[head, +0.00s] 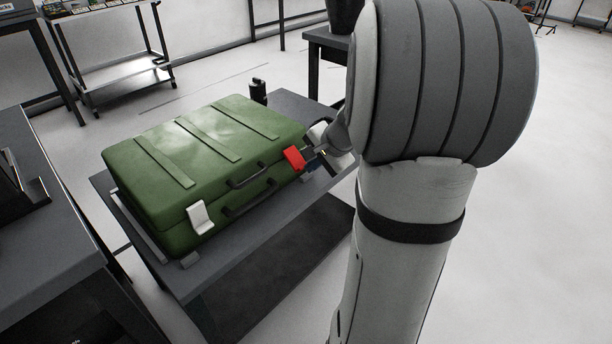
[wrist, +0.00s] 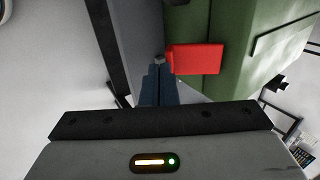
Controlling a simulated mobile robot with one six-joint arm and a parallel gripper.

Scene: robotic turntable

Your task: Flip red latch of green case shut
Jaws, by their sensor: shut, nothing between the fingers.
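The green case (head: 190,150) lies on a dark table, and its lid looks down. Its red latch (head: 293,158) is on the front face near the right end and stands out from the case. In the wrist view the red latch (wrist: 196,59) sits against the green case (wrist: 240,40). My gripper (head: 312,153) is at the right end of the case, right beside the red latch. In the wrist view my gripper's fingers (wrist: 159,70) are together and empty, just left of the latch. I cannot tell whether they touch it. My arm hides part of the case's right end.
A white latch (head: 200,218) is on the front face near the left end, with dark handles (head: 248,190) between the latches. The dark table (head: 215,275) has a narrow bare strip in front of the case. A small black object (head: 258,90) stands behind it.

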